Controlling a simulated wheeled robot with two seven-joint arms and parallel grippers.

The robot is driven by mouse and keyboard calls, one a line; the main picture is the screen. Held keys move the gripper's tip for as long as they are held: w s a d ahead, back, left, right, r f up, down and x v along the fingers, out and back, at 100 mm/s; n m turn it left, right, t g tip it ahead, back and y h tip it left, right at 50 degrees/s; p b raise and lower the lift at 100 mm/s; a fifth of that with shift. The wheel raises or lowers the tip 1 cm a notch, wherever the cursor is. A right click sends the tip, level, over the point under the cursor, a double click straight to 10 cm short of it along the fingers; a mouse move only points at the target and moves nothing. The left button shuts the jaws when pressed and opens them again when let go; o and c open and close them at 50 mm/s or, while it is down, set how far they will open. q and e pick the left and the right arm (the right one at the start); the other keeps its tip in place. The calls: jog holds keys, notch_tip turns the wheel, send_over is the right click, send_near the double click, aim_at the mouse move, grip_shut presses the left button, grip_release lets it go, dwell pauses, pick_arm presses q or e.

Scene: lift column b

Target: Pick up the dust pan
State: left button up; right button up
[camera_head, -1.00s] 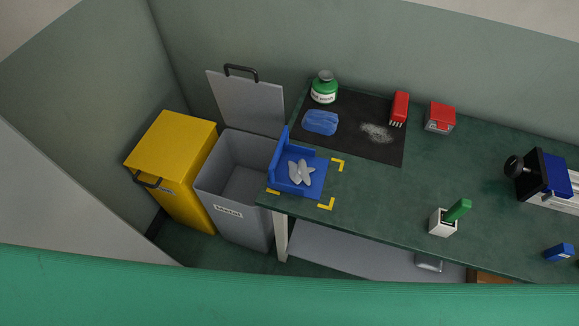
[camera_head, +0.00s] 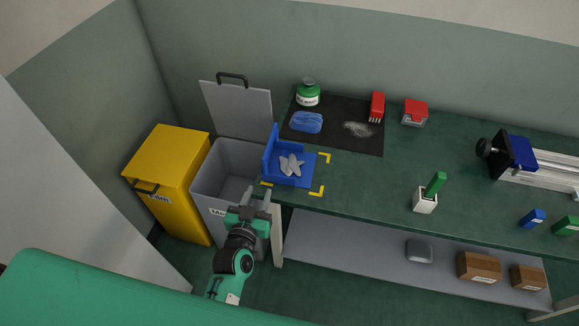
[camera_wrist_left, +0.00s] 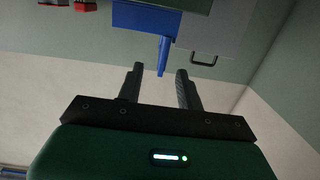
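The blue dust pan (camera_head: 296,178) lies on the left end of the green workbench, with several grey pieces (camera_head: 291,165) in it. Yellow corner marks frame its place. My left gripper (camera_head: 249,193) is below and left of the pan in the head view, in front of the grey bin, apart from the pan. Its two fingers are spread with nothing between them. In the left wrist view the open fingers (camera_wrist_left: 159,88) show with a blue part of the pan (camera_wrist_left: 163,55) beyond them. My right gripper is not in view.
A grey bin (camera_head: 215,172) with its lid raised stands at the bench end, beside a closed yellow bin (camera_head: 168,181). On the bench (camera_head: 365,185) are a black mat (camera_head: 334,139), a green jar (camera_head: 307,93), a blue cloth (camera_head: 306,122) and a white holder (camera_head: 424,201).

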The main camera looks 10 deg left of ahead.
aim_at(264, 160)
pick_arm(q)
jog(key=shift+t, duration=0.4)
jog(key=w+r, duration=0.1)
jog(key=w, duration=0.1)
jog(key=w+r, duration=0.1)
jog(key=w, duration=0.2)
jog(key=w+r+p, duration=0.1)
jog(key=w+r, duration=0.1)
jog(key=w, duration=0.1)
jog(key=shift+a, duration=0.15)
jog(key=shift+w, duration=0.3)
jog(key=w, duration=0.1)
jog(key=w+p, duration=0.1)
jog(key=w, duration=0.3)
jog(key=shift+a+f, duration=0.15)
jog(key=shift+f, duration=0.2)
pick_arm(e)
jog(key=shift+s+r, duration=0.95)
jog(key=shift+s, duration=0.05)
pick_arm(q)
grip_shut()
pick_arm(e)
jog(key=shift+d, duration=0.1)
